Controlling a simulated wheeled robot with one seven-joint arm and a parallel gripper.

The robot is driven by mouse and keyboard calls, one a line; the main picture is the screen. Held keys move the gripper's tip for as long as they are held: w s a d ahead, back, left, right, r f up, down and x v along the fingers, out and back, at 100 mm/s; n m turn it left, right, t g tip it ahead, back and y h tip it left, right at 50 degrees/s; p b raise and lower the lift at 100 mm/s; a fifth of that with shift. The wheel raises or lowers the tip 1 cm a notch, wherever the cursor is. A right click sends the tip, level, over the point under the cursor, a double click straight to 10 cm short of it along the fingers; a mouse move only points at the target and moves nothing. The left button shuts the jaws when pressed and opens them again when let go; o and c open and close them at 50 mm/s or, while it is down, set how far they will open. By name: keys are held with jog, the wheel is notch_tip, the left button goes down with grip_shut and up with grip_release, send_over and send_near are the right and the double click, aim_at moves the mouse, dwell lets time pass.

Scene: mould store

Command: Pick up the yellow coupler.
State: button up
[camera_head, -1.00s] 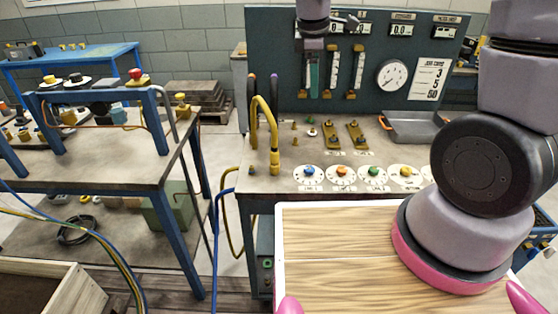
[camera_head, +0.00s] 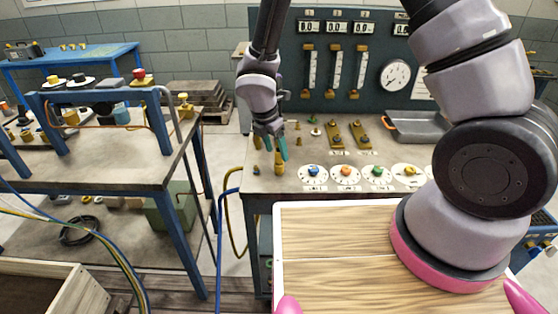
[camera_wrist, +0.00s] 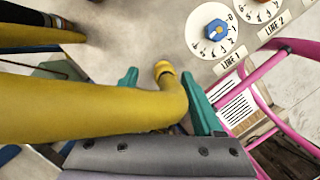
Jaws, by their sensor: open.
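The yellow coupler (camera_head: 279,162) stands upright near the bench's front left corner. In the wrist view a thick yellow hose runs in from the left, bends near the fingers and ends in a yellow collar (camera_wrist: 164,69), which appears to be the coupler. My gripper (camera_head: 275,144) is just above the coupler, its teal fingers pointing down. In the wrist view my gripper (camera_wrist: 164,92) is open, with the hose's bent end between the two fingers in the picture. I cannot tell whether the fingers touch it.
Numbered dials with coloured knobs, including a blue one (camera_head: 313,171), line the bench front. Brass fittings (camera_head: 360,135) and a grey tray (camera_head: 416,126) lie further right. A gauge panel (camera_head: 440,72) stands behind. A pink-framed object (camera_wrist: 262,75) shows in the wrist view.

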aim_at(281, 160)
jog(key=x, duration=0.4)
jog(key=shift+s+d+f, duration=0.15)
jog(key=shift+d+f, duration=0.2)
jog(key=shift+d, duration=0.05)
grip_shut()
notch_tip(281, 160, up, 10)
jog(key=shift+r, duration=0.1)
dwell(0.3)
